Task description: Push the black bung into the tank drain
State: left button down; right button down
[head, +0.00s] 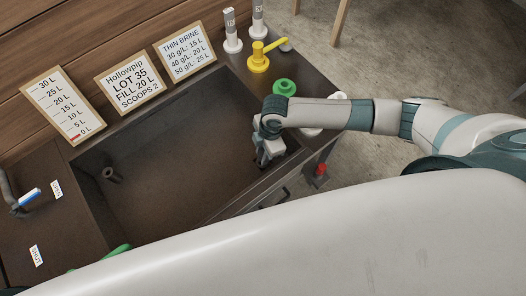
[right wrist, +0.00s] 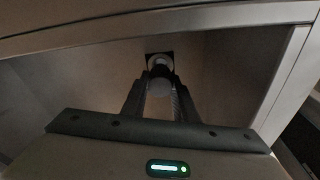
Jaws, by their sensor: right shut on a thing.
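The tank (head: 165,190) is a dark brown sunken basin in the counter. My right gripper (head: 264,160) reaches down inside its right end, near the front wall. In the right wrist view, the fingers of my right gripper (right wrist: 160,100) are closed on a small round-ended thing, taken as the bung (right wrist: 159,86). It looks grey in the dim light. Just beyond it is a dark square patch with a pale ring (right wrist: 158,57), which may be the drain. I cannot tell whether the bung touches it or sits in it. My left gripper is not in view.
A dark upright tube (head: 112,175) stands at the tank's left end. Signs (head: 128,82) line the back. A yellow pump (head: 259,60) and a green knob (head: 284,88) stand at the right. A red-topped thing (head: 320,170) is outside the front edge. The tank's middle is clear.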

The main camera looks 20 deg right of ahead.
jog(key=shift+p, duration=0.35)
dwell(0.6)
jog(key=shift+f+b, duration=0.8)
jog(key=shift+f, duration=0.9)
jog(key=c, duration=1.3)
grip_release()
jog(key=shift+c, duration=0.2)
jog(key=shift+r, duration=0.15)
notch_tip(320, 180, up, 17)
jog(key=d+b, duration=0.2)
jog(key=shift+d, duration=0.3)
